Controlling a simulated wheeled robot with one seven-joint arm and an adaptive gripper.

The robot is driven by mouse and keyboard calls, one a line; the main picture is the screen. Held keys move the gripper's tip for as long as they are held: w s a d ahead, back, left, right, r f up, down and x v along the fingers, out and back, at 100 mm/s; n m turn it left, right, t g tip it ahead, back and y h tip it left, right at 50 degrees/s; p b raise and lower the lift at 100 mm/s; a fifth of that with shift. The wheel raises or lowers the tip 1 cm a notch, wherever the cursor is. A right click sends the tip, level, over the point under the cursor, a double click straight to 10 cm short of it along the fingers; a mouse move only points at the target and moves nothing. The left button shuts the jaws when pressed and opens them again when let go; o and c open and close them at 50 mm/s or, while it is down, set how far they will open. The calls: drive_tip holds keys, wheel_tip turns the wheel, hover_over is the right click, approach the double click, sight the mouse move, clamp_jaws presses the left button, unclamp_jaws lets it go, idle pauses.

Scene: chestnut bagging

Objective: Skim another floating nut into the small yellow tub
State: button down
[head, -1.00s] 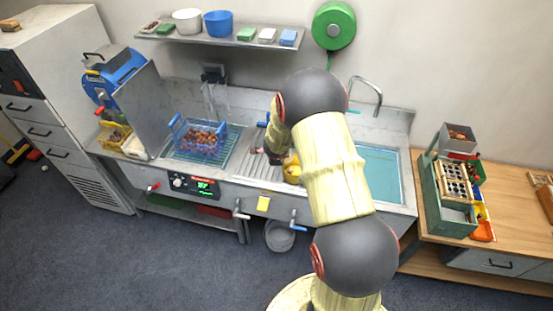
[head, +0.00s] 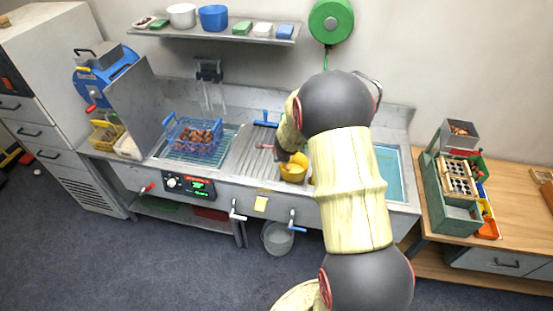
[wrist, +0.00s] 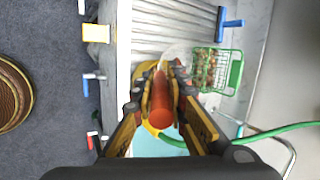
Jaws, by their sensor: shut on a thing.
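The basin water (head: 388,172) is blue; no floating nut is discernible.
A blue basket (head: 193,150) of nuts sits on the left rack. A green hose (wrist: 285,129) crosses the basin side. A blue-handled squeegee (head: 265,124) lies at the back. The drainboard's middle (head: 250,150) is mostly clear.

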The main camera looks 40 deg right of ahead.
drive_tip(key=shift+s+d+t+y+b, duration=0.3)
drive_tip(key=shift+s+d+t+b, duration=0.2)
drive_tip(key=shift+b, duration=1.6)
drive_tip(key=s+b, duration=0.1)
drive_tip(key=b, duration=0.2)
drive_tip(key=shift+d+m+t+y, duration=0.3)
drive_tip(key=shift+d+m+t, duration=0.1)
drive_tip(key=s+d+f+m+t+y+b, duration=0.3)
drive_tip(key=s+d+t+b, duration=0.4)
drive_tip(key=b, duration=1.5)
drive_tip(key=shift+s+f+m+t+y, duration=0.45)
drive_tip(key=shift+s+f+y, duration=0.2)
drive_tip(key=shift+f, duration=0.25)
drive_tip(key=shift+s, duration=0.1)
drive_tip(key=shift+r, duration=0.1)
